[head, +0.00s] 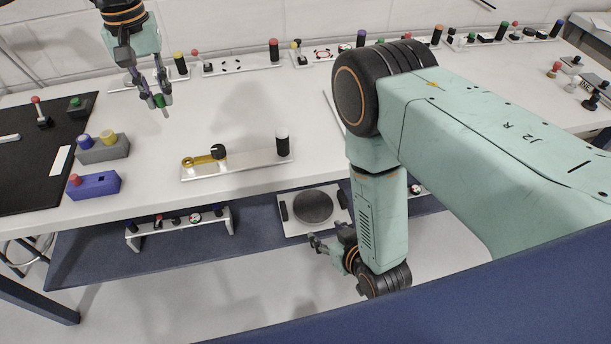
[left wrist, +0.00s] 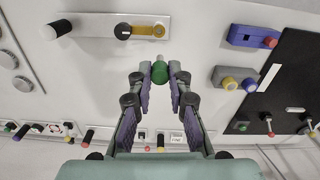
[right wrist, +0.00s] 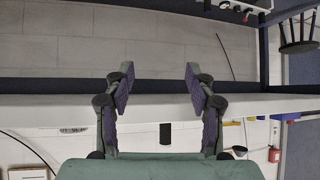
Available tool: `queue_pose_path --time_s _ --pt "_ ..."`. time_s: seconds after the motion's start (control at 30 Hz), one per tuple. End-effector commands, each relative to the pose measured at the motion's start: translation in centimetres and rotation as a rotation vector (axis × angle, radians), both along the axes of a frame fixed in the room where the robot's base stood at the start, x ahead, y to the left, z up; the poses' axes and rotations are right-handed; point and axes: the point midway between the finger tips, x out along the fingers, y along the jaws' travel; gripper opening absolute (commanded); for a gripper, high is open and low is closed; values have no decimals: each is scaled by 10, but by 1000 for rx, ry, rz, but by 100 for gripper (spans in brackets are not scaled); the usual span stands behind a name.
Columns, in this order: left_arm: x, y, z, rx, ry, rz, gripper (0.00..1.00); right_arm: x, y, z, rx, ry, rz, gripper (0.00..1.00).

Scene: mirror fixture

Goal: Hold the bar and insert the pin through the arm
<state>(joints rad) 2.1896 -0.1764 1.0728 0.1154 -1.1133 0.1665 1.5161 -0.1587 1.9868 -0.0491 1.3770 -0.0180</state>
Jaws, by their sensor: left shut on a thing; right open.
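My left gripper (head: 158,95) is shut on a small green pin (head: 164,101) above the back left of the table. In the left wrist view the green pin (left wrist: 159,72) sits between the fingertips. The fixture is a silver plate (head: 248,164) with a brass arm (head: 200,160), a black knob (head: 218,152) at the arm's end, and an upright black post with a white top (head: 282,145). In the left wrist view the brass arm (left wrist: 148,30) is beyond the fingertips, apart from the pin. My right gripper (head: 318,243) is open and empty, in front of the table's edge and apart from the fixture.
A blue block (head: 95,187) with a red knob and a grey block (head: 103,150) with blue and yellow rings stand left, beside a black mat (head: 25,170). Several plates with knobs line the table's back. A lower shelf (head: 85,255) holds a round dark plate (head: 313,206).

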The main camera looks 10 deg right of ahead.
Motion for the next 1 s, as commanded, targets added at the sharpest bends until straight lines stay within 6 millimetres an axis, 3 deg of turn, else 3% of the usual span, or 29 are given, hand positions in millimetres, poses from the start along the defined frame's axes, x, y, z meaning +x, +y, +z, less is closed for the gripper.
queue_pose_path --time_s 0.1,0.2,0.4,0.67,1.0 --pt "0 0 0 0 -1 -1 0 41 19 31 51 -226 27 56" --pt "0 0 0 0 -1 -1 0 66 29 61 88 -393 37 56" --pt "0 0 0 0 -1 -1 0 85 33 103 130 -600 39 56" --pt "0 0 0 0 -1 -1 0 95 35 116 140 -655 39 56" --pt "0 0 0 0 0 -1 0 147 50 116 140 -654 39 56"
